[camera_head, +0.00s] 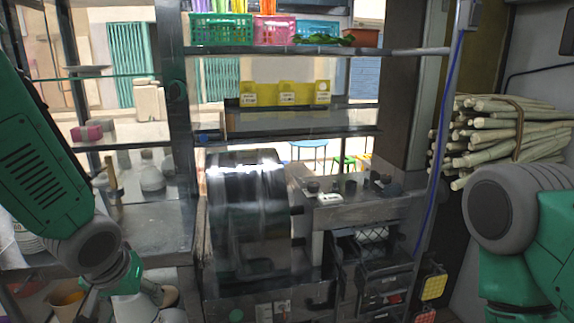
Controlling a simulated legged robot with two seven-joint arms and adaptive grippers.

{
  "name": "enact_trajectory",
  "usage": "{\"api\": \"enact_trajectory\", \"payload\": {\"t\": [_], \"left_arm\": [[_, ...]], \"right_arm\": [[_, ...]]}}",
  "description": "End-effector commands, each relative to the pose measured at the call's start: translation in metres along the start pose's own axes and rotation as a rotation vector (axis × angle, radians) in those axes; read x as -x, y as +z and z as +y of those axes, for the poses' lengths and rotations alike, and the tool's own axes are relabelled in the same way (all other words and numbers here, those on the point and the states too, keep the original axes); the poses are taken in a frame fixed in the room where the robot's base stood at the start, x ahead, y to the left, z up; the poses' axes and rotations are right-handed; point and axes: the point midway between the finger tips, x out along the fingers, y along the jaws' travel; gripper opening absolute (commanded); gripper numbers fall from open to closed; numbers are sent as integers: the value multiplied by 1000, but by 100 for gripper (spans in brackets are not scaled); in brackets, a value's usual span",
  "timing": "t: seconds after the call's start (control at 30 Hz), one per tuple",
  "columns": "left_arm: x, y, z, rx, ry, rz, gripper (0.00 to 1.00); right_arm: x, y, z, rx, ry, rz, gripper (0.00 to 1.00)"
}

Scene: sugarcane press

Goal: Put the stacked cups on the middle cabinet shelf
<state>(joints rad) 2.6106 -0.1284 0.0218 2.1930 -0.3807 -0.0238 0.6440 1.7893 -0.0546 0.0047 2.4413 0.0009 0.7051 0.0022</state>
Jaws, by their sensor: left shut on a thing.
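My left arm comes in from the left, and my left gripper (136,286) is low at the bottom left, mostly hidden by its own wrist. It is shut on a pale white thing at the bottom edge, which looks like the stacked cups (135,308); its lower part is cut off. The cabinet's middle shelf (290,125) is up and to the right of the gripper, under yellow signs (285,93). Another shelf (120,144) at the left carries pink boxes (88,133). My right arm shows at the right, but its gripper is out of view.
The shiny metal press (247,215) stands in the middle, beside a counter with small dark items (345,186). Baskets (222,30) fill the top shelf. Stacked bowls (27,240) and an orange-rimmed cup (66,299) are at the lower left. Sugarcane (500,130) is at the right.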

Motion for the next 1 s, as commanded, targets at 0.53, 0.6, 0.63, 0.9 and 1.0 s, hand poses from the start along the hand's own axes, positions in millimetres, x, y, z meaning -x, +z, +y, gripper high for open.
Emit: {"api": "enact_trajectory", "payload": {"t": [0.53, 0.6, 0.63, 0.9, 1.0], "left_arm": [[-65, 109, 34, -144, 89, -21, 7], [-71, 119, 31, -144, 84, -19, 7], [-72, 123, 30, -144, 81, -17, 7], [-77, 132, 26, -146, 69, -8, 7], [-77, 132, 26, -146, 68, -8, 7]], "right_arm": [[-40, 2, 0, 0, 0, 1, 40], [-40, 2, 0, 0, 0, 1, 40], [-40, 2, 0, 0, 0, 1, 40], [-40, 2, 0, 0, 0, 1, 40], [-40, 2, 0, 0, 0, 1, 40]]}}
